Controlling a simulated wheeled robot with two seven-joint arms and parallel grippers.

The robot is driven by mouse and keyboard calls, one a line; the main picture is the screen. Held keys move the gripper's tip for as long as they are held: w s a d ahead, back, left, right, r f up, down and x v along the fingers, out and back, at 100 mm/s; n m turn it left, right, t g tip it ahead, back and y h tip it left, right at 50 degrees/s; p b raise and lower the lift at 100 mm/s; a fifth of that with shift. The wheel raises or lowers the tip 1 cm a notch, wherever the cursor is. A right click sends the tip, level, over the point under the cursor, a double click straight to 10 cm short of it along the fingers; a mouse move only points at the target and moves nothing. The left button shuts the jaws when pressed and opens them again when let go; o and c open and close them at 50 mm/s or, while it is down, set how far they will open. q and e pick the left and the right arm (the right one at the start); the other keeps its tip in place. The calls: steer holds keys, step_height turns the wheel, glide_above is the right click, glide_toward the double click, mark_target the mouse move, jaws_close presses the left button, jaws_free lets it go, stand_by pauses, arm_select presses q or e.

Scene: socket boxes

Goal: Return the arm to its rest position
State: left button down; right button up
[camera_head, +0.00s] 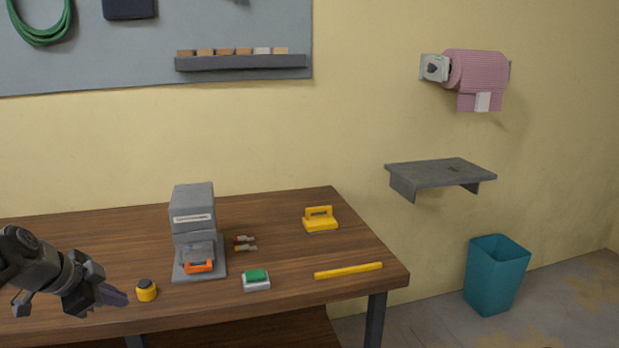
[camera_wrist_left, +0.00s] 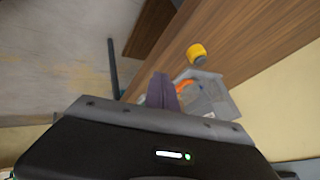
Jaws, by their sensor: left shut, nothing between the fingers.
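My left gripper (camera_head: 113,295) is shut and empty at the left front of the wooden table (camera_head: 285,212). Its dark purple-grey fingers also show together in the left wrist view (camera_wrist_left: 163,92). In the head view its tips point right, just left of a small yellow and black round item (camera_head: 147,291), apart from it as far as I can tell. That item also shows in the left wrist view (camera_wrist_left: 197,53). My right gripper is in neither view.
A grey socket box (camera_head: 193,208) with an orange handle (camera_head: 199,266) stands behind the yellow item. A teal bin (camera_head: 494,275) stands on the floor.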

arm_select(q)
steer(key=w+f+n+t+y, duration=0.15)
steer(key=w+f+n, duration=0.25)
steer(key=f+n, duration=0.55)
steer(key=s+d+f+n+g+p, duration=0.2)
steer(key=s+d+f+n+p, duration=0.15)
steer(key=d+f, duration=1)
steer(key=s+d+f+n+g+h+p, duration=0.1)
steer(key=s+d+f+n+g+h, duration=0.1)
steer(key=s+d+f, duration=0.95)
steer(key=s+d+f+m+g+p, duration=0.1)
steer(key=s+d+f+g, duration=0.1)
steer(key=s+d, duration=0.3)
steer(key=s+d+f+m+g+h+p, duration=0.1)
steer(key=s+d, duration=0.4)
steer(key=s, duration=0.6)
steer(key=shift+s+f+g+p, duration=0.2)
steer(key=shift+f+g+p, duration=0.1)
steer(key=shift+f+g, duration=0.2)
steer(key=shift+h, duration=0.25)
